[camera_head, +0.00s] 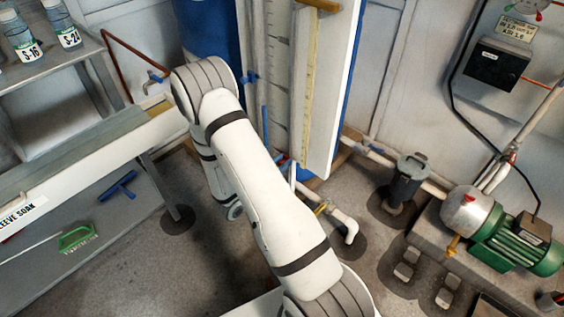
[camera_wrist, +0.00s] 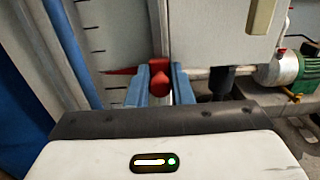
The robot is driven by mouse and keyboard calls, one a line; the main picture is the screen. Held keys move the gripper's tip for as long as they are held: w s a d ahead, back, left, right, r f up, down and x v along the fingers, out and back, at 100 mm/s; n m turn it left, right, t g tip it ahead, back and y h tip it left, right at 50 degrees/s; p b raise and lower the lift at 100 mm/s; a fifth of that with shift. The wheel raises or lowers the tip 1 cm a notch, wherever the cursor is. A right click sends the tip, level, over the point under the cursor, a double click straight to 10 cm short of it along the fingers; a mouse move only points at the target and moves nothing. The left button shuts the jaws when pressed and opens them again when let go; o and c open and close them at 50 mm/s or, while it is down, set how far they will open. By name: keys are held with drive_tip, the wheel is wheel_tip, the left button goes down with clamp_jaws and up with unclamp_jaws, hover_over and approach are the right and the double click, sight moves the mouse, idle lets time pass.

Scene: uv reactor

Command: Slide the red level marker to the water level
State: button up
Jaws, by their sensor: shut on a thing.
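The red level marker (camera_wrist: 159,78) sits on a thin upright rail in the wrist view, its pointed tip reaching left toward a scale with dark tick marks (camera_wrist: 94,52). My gripper (camera_wrist: 160,88) has its two blue fingers on either side of the marker's red knob and is shut on it. In the head view the upright scale (camera_head: 278,70) stands behind my arm, and a small red bit (camera_head: 282,160) shows low beside it; my gripper is mostly hidden there. A narrow blue strip (camera_head: 265,127) runs up beside the scale; I cannot tell surely whether it is the water.
A white panel with a yellowish strip (camera_head: 310,85) stands right of the scale. A bench (camera_head: 75,135) is at left, with bottles (camera_head: 66,34) on a shelf above. A green pump (camera_head: 505,240) and pipes are at right. Some bare floor lies between.

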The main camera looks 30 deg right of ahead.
sight(290, 116)
drive_tip(key=shift+w, duration=0.1)
clamp_jaws()
drive_tip(key=shift+r, duration=0.1)
wheel_tip(290, 116, up, 16)
drive_tip(key=p, duration=1)
drive_tip(key=shift+f+p, duration=0.25)
drive_tip(key=shift+p, duration=0.1)
drive_tip(key=o, duration=0.7)
unclamp_jaws()
drive_tip(key=shift+a, duration=0.1)
drive_tip(key=shift+p+v, duration=0.3)
drive_tip(key=shift+v, duration=3.55)
